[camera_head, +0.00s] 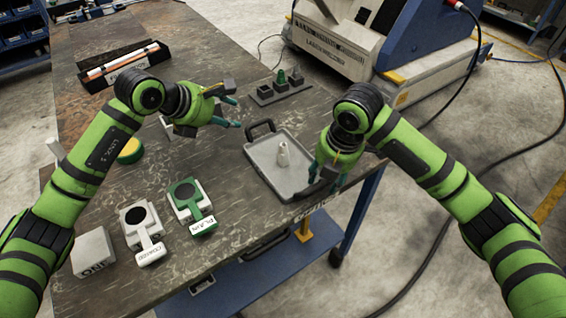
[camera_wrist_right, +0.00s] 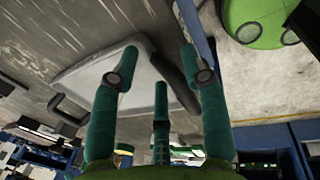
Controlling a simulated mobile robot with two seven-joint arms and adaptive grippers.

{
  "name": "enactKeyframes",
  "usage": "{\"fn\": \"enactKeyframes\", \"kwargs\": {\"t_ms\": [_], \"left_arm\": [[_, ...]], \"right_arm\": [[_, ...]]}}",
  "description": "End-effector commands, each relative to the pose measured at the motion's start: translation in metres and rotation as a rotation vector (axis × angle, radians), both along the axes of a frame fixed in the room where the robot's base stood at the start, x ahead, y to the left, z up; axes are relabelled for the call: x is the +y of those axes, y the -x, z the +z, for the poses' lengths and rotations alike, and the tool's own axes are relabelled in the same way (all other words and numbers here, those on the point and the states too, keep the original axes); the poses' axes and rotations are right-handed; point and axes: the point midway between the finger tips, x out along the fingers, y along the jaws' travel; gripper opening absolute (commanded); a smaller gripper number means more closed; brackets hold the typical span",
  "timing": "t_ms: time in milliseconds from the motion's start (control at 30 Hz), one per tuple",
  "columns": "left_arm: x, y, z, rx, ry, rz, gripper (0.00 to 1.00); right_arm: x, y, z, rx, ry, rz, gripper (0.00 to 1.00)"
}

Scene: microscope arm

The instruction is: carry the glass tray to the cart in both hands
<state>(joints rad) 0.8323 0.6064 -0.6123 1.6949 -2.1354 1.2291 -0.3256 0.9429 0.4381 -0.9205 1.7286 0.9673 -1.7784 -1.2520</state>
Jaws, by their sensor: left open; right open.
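The grey tray (camera_head: 258,160) lies flat on the dark table near its right edge, with a small whitish bottle (camera_head: 283,155) standing on it. It has one black handle (camera_head: 261,127) at its far end and another (camera_head: 318,187) at its near right end. My left gripper (camera_head: 238,112) is open and empty, left of the far handle and apart from it. My right gripper (camera_head: 326,180) is open at the near handle. In the right wrist view the tray (camera_wrist_right: 85,75) lies behind the fingers, and the near handle (camera_wrist_right: 178,82) shows between them; contact is unclear. I cannot tell which thing is the cart.
A dark rack (camera_head: 279,88) is beyond the tray, an open case (camera_head: 122,65) at the far left. A blue-and-beige machine (camera_head: 345,45) stands right of the table; cables lie on the floor.

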Motion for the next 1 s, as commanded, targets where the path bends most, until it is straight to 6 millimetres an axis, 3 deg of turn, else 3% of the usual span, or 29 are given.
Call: {"fn": "enactKeyframes", "kwargs": {"t_ms": [600, 1000], "left_arm": [[0.000, 0.000, 0.001, 0.000, 0.000, 0.000, 0.47], [0.000, 0.000, 0.001, 0.000, 0.000, 0.000, 0.47]], "right_arm": [[-0.012, 0.015, 0.106, -0.004, 0.000, -0.001, 0.45], [-0.013, 0.017, 0.117, -0.001, 0.000, 0.000, 0.45]]}}
